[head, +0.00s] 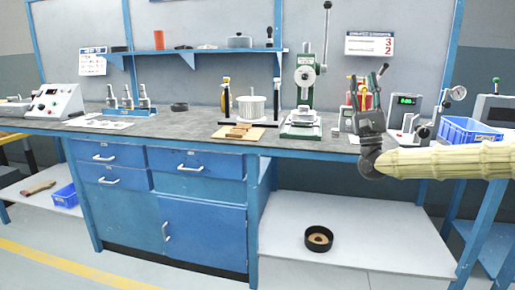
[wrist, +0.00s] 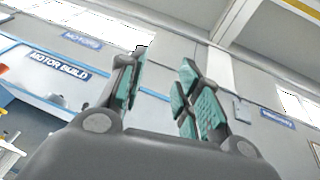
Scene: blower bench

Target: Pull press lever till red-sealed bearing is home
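The green arbor press (head: 305,92) stands on the bench right of centre in the head view. Its press lever (head: 325,38) stands nearly upright, with a dark knob at the top. A grey part sits on the press base, but I cannot make out a red-sealed bearing there. My gripper (head: 367,76) is right of the press and apart from the lever, with its fingers pointing up. In the wrist view my gripper (wrist: 163,70) is open, with nothing between its teal-padded fingers.
A green-lit display (head: 407,100), a gauge (head: 457,93) and a blue bin (head: 468,131) are on the right. Red-topped items stand behind my gripper. The bench (head: 190,125) is fairly clear left of centre.

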